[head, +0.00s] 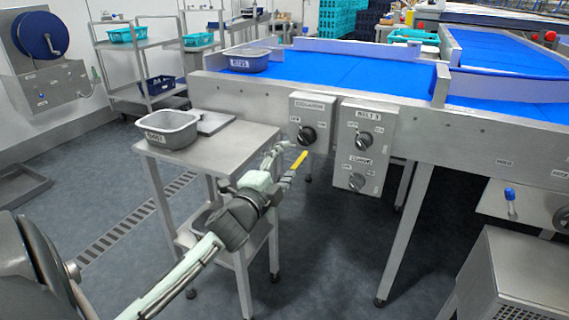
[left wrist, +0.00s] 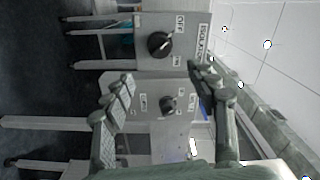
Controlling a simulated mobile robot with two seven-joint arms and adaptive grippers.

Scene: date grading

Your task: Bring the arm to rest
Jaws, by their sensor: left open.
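My left gripper (head: 288,154) reaches in from the lower left in the head view. It is open and empty, in front of the isolator box (head: 312,104) and apart from its black knob (head: 307,135). A yellow strip shows along one finger. In the left wrist view the two spread fingers (left wrist: 164,80) frame the control boxes. The isolator knob (left wrist: 160,43) is at the top there, and a second box with a dark knob (left wrist: 168,103) shows between the fingers. I cannot tell which way the isolator knob is set. My right gripper is out of view.
A steel table (head: 228,145) with a grey tub (head: 168,137) stands beside my left arm. The belt control box (head: 363,146) with two knobs hangs on the blue conveyor (head: 345,75). A grey bin (head: 248,60) sits on the belt.

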